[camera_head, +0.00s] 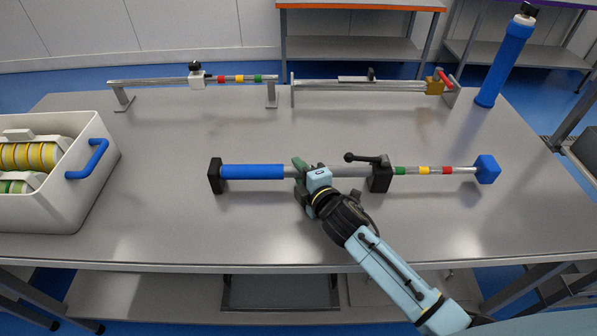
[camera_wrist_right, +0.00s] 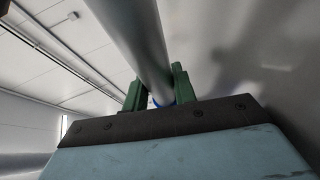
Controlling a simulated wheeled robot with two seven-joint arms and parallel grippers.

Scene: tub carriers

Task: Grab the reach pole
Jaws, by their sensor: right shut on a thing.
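The reach pole (camera_head: 252,172) lies crosswise over the middle of the table. It has a blue grip and black end piece at left, a black lever clamp, green, yellow and red bands and a blue block at right. My right gripper (camera_head: 303,172) is shut on its grey tube, just right of the blue grip. In the right wrist view, the tube (camera_wrist_right: 138,40) runs between the green fingers of that gripper (camera_wrist_right: 158,88). I cannot tell whether the pole touches the table. My left gripper is not in view.
A white tub (camera_head: 97,160) with a blue handle and yellow and green contents stands at the table's left. Two metal rails (camera_head: 150,82) (camera_head: 340,87) stand along the back. A blue cylinder (camera_head: 505,62) stands at the back right. The front of the grey table (camera_head: 160,235) is clear.

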